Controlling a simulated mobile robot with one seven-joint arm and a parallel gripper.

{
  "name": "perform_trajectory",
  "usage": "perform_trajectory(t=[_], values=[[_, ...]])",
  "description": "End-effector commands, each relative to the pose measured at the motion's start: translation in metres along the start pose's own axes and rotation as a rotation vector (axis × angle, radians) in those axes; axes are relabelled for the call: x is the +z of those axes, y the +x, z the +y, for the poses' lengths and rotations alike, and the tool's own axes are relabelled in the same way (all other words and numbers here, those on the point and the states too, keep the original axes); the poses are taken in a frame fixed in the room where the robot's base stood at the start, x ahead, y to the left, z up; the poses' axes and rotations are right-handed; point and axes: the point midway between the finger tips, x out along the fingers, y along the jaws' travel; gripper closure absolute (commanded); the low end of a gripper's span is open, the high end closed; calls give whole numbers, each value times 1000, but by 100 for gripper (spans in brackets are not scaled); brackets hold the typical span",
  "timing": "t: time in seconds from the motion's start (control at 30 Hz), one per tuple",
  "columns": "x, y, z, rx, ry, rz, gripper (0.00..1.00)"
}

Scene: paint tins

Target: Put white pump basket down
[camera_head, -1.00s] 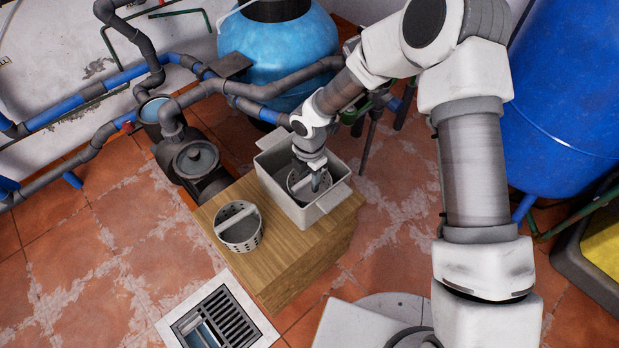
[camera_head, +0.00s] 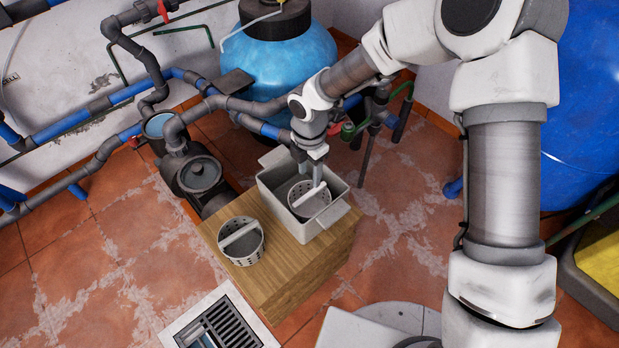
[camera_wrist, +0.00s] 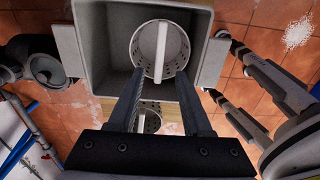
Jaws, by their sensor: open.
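One pale grey-white perforated pump basket (camera_head: 310,204) with a bar handle sits inside the grey bin (camera_head: 338,217). In the wrist view this basket (camera_wrist: 160,72) has its handle (camera_wrist: 162,45) running up the picture. A second, similar basket (camera_head: 241,258) stands upright on the wooden block beside the bin; it partly shows between my fingers in the wrist view (camera_wrist: 152,122). My gripper (camera_head: 310,184) is open over the basket in the bin, its fingers pointing down. Its fingertips (camera_wrist: 160,72) appear either side of the handle line, apart from it; their exact height above it is unclear.
The wooden block (camera_head: 300,285) carries the bin and the second basket. The dark pump (camera_head: 200,178) and pipes stand left, a light-blue tank (camera_head: 285,60) behind, a large blue tank (camera_head: 590,110) right. A floor drain (camera_head: 225,325) lies in front.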

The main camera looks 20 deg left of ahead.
Motion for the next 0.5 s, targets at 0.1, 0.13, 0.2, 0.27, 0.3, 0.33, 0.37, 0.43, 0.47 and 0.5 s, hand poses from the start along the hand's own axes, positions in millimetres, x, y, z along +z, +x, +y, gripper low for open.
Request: perform_trajectory(t=[0.1,0.13,0.2,0.27,0.3,0.33,0.37,0.43,0.47,0.5], values=[[0,-10,0,1,0,0,51],[0,-11,0,1,0,0,51],[0,-12,0,0,-1,0,51],[0,-12,0,0,-1,0,51],[0,-12,0,0,-1,0,51],[0,-12,0,0,-1,0,51],[0,-12,0,0,0,0,51],[3,-15,-2,1,13,-6,51],[5,-19,-3,2,27,-11,51],[10,-25,-6,3,56,-22,51]])
